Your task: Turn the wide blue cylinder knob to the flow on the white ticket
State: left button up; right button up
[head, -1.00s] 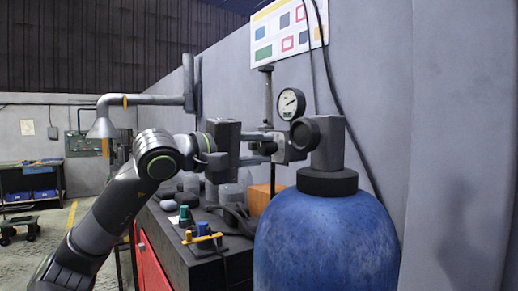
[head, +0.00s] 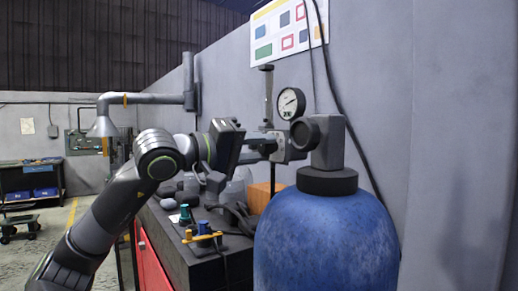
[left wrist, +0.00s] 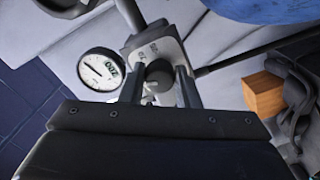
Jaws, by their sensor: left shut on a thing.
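The wide blue cylinder (head: 325,235) stands upright at the front right, with a grey valve head on top. Its dark round knob (left wrist: 159,74) shows in the left wrist view, in front of a pale plate with markings. My left gripper (left wrist: 159,88) is shut on the knob, with one finger on each side; in the head view the gripper (head: 270,148) is at the left of the valve assembly, and the knob is mostly hidden. I cannot make out the white ticket.
A dark bench (head: 215,262) with red sides carries small fittings and an orange block (head: 262,197) behind the arm. A chart board (head: 288,32) hangs on the grey wall, with dark cables running down beside it. Open floor lies at the left.

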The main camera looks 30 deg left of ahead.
pick_arm(q)
jog(key=shift+f, duration=0.15)
jog(key=o, duration=1)
jog(key=shift+c, duration=0.2)
jog(key=shift+b+v, duration=0.85)
jog(key=shift+v, duration=0.05)
jog(key=b+v, duration=1.3)
jog(key=v, duration=0.2)
jog(key=shift+s, duration=0.3)
jog(key=shift+a, duration=0.1)
